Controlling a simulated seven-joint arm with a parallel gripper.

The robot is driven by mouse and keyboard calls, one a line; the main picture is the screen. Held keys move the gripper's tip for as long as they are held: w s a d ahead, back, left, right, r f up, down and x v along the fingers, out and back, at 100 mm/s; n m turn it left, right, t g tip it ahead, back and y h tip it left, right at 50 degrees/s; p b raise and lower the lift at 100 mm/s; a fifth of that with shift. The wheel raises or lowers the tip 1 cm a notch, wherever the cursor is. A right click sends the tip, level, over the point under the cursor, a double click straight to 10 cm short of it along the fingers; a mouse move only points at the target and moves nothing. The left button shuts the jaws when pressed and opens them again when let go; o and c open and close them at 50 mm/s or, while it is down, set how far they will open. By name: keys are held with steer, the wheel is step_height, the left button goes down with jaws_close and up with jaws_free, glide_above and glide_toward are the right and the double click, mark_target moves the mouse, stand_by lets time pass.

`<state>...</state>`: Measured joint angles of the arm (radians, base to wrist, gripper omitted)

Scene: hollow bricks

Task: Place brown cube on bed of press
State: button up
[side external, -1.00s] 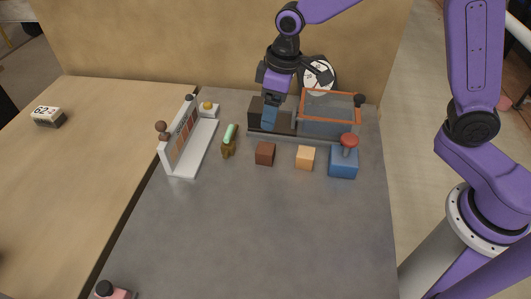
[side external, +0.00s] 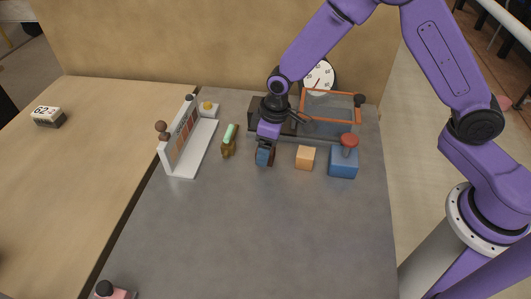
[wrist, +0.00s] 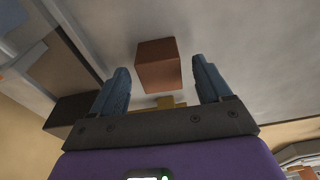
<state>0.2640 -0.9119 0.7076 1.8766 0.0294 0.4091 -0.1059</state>
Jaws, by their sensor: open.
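The brown cube (wrist: 158,68) shows in the wrist view between and just beyond my two blue fingertips, with a gap on each side. In the side view it is mostly hidden behind my gripper (side external: 264,157), which points down over its place on the grey table. My gripper is open and empty. What looks like the press stands at the back, with a dark block (side external: 254,107) partly hidden by my wrist and an orange-framed clear guard (side external: 331,92) on its right. I cannot make out its bed clearly.
An orange cube (side external: 305,157) stands close to the right of my gripper. Beyond it is a blue box (side external: 343,162) with a red knob. A green-topped brown object (side external: 229,142) and a white display stand (side external: 190,150) are to the left.

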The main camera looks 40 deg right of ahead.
steer(key=shift+a+f, duration=0.15)
steer(key=shift+f, duration=0.6)
steer(key=shift+r, duration=0.1)
steer(key=c, duration=1.3)
